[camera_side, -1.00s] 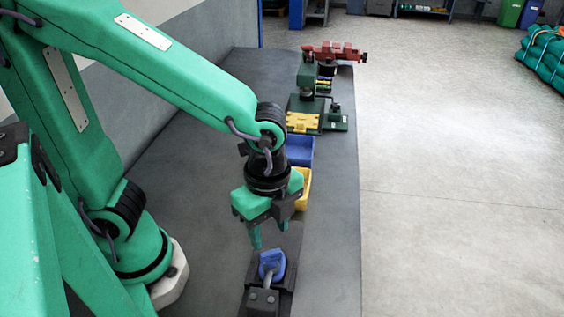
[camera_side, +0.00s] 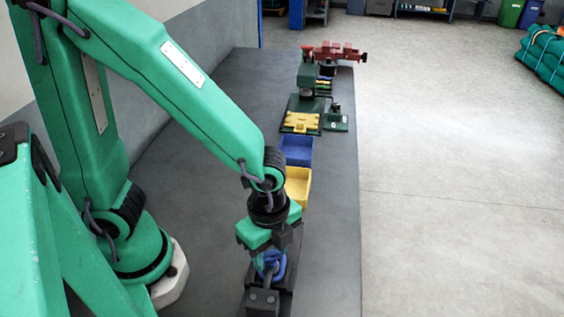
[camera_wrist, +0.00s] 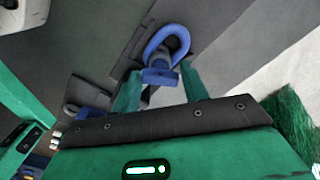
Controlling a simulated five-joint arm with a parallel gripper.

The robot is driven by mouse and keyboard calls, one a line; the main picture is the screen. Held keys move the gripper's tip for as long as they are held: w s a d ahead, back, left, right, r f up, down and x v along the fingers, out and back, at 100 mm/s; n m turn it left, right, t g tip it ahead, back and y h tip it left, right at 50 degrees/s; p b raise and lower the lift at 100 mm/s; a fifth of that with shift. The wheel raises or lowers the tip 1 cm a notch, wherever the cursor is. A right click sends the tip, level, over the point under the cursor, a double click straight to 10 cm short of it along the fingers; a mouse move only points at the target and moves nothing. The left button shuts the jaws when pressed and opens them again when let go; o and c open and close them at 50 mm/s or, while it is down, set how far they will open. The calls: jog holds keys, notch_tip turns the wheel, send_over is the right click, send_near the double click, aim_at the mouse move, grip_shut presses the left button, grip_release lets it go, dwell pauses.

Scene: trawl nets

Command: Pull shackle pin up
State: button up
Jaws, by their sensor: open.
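The blue shackle (camera_side: 281,268) sits at a dark block (camera_side: 262,301) near the front of the grey bench. In the wrist view it shows as a blue loop (camera_wrist: 150,44) with a squarish blue part (camera_wrist: 160,77) at its near end. A small grey piece shows inside the loop, but I cannot tell whether it is the pin. My gripper (camera_side: 270,267) points down over the shackle. In the wrist view its two green fingers (camera_wrist: 160,74) are open, one on each side of the squarish blue part. I cannot tell whether they touch it.
A yellow bin (camera_side: 298,186) and a blue bin (camera_side: 296,150) stand behind my gripper. Farther back are a green fixture with a yellow plate (camera_side: 300,122) and a red device (camera_side: 334,52). The bench's right edge is close by.

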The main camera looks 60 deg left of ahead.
jog(key=shift+f, duration=0.3)
grip_shut()
jog(key=shift+r, duration=1.8)
grip_release()
notch_tip(320, 180, up, 8)
jog(key=shift+f, duration=0.1)
